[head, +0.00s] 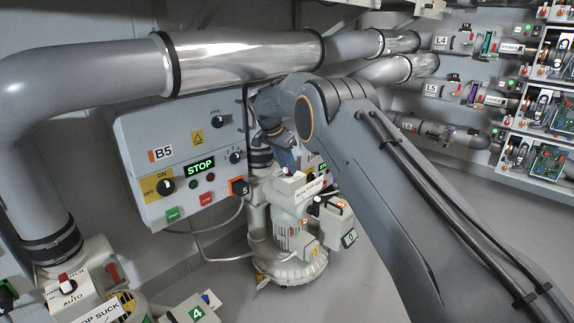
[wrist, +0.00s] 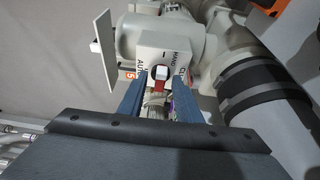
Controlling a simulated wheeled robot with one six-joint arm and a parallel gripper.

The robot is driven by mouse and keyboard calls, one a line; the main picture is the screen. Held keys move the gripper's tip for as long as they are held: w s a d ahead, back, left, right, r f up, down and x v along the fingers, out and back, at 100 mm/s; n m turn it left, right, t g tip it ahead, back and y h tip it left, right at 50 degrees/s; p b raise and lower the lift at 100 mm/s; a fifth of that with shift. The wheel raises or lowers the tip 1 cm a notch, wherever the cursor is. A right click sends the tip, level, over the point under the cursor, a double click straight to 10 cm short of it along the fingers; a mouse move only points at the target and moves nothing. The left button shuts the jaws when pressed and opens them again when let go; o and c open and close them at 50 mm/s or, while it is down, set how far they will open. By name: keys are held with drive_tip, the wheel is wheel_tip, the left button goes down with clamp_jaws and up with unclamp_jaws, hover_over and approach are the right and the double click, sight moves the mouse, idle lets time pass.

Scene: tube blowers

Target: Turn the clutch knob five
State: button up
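The clutch knob five (wrist: 160,76) shows in the wrist view as a small knob with red and white parts. It sits on a pale box (wrist: 172,46) with part-hidden lettering and an orange 5 label. My gripper (wrist: 160,78) is open, its two blue fingers on either side of the knob, with a visible gap on each side. I cannot tell how deep the fingertips reach. In the head view my gripper (head: 287,166) points down over the top of a pale blower (head: 285,225); the knob is mostly hidden there.
Panel B5 (head: 165,150) with a STOP display and knobs is left of the blower. A large grey pipe (head: 90,75) runs above it. Another blower (head: 85,295) with an AUTO switch is at bottom left. Shelves with tubes (head: 540,115) are at right. The floor at right is partly clear.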

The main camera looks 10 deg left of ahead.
drive_tip(key=shift+s+a+r, duration=0.1)
drive_tip(key=shift+s+r, duration=0.05)
drive_tip(key=shift+r, duration=0.4)
drive_tip(key=s+a+p, duration=0.3)
drive_tip(key=s+a, duration=0.4)
drive_tip(key=s, duration=0.2)
drive_tip(key=shift+s+a, duration=0.2)
drive_tip(key=shift+s, duration=0.05)
